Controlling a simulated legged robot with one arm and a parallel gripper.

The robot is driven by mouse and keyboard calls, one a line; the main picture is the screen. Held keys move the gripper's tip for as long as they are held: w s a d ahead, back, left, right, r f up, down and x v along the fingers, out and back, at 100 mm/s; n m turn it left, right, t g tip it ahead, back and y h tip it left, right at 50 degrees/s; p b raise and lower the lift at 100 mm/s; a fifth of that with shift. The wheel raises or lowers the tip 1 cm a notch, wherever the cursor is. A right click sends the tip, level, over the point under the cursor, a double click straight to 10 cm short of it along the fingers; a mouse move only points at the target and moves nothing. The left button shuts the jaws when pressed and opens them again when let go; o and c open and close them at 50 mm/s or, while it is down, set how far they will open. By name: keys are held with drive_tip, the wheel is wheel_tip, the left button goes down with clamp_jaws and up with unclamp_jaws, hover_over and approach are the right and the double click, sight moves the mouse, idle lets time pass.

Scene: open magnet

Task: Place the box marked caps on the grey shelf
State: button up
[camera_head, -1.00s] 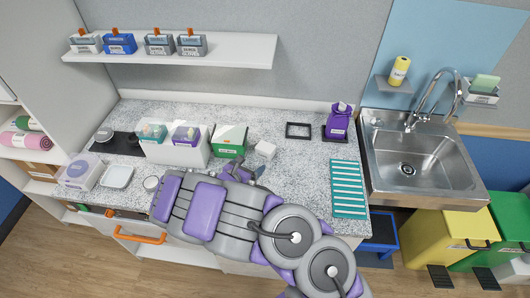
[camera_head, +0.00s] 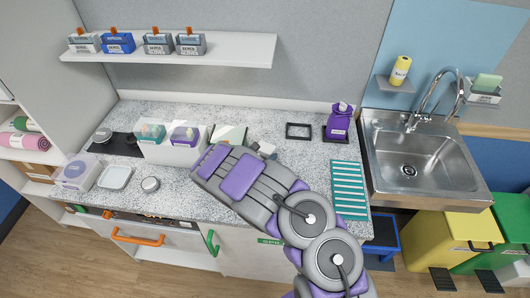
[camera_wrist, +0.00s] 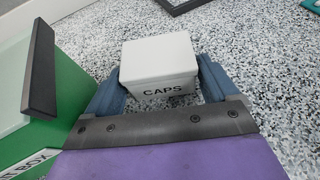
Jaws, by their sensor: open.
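The white box marked CAPS (camera_wrist: 159,68) sits on the speckled counter. In the wrist view it stands between the two blue fingers of my gripper (camera_wrist: 162,88), with its label facing the gripper. The fingers are open and flank the box; I cannot tell whether either touches it. In the head view the box (camera_head: 267,148) shows just past the end of my arm, which hides most of my gripper. A grey-white shelf (camera_head: 175,52) is on the wall at the back left, with several small labelled boxes in its left part and bare room on its right.
A green box (camera_wrist: 50,120) with a dark handle stands close left of my gripper; the head view shows it (camera_head: 230,133) partly covered by my arm. A black frame (camera_head: 299,131), purple bag (camera_head: 339,122) and teal-striped mat (camera_head: 348,190) lie to the right, before the sink (camera_head: 415,160).

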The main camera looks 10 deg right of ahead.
drive_tip(key=shift+c, duration=0.4)
drive_tip(key=shift+a, duration=0.1)
drive_tip(key=c, duration=0.9)
drive_tip(key=shift+r, duration=0.1)
